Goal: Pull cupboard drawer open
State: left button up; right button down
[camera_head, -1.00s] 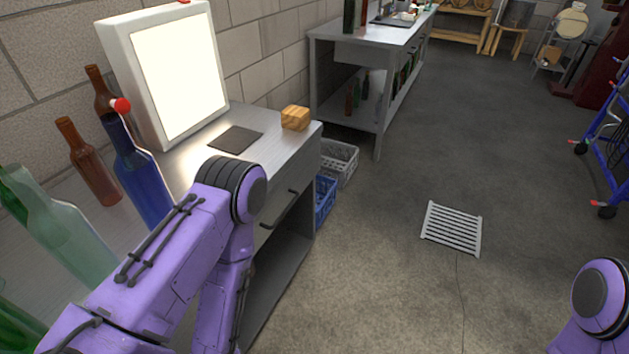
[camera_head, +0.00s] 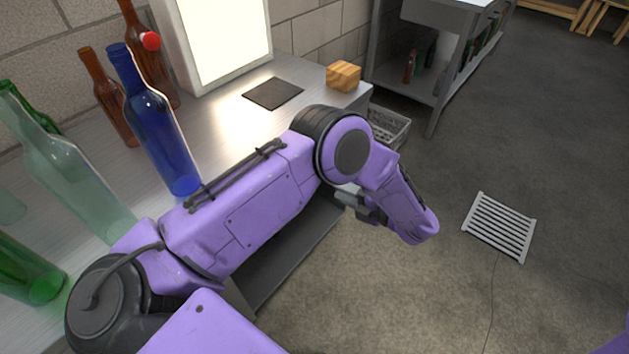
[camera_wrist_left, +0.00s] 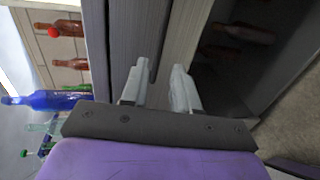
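The grey metal cupboard (camera_head: 225,130) stands at the left, with its drawer front mostly hidden behind my left arm in the head view. My left gripper (camera_head: 352,203) is beside its front, below the top, pointing left towards it. In the left wrist view the two pale fingers (camera_wrist_left: 160,85) are apart, close to the grey drawer front (camera_wrist_left: 182,35). A dark, thin strip, possibly the handle, runs near the gap between them. I cannot tell whether it lies between the fingers or touches them. The drawer's opening is not clearly visible. My right gripper is out of view.
On the cupboard top are a blue bottle (camera_head: 160,130), several brown and green bottles, a lit panel (camera_head: 225,35), a dark mat (camera_head: 272,93) and a wooden block (camera_head: 343,76). A grey crate (camera_head: 388,125) stands beyond. The floor right of the drain grate (camera_head: 499,226) is clear.

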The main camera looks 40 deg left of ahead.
pick_arm(q)
jog(key=p+x, duration=0.1)
jog(key=x, duration=0.9)
jog(key=shift+d, duration=0.1)
grip_shut()
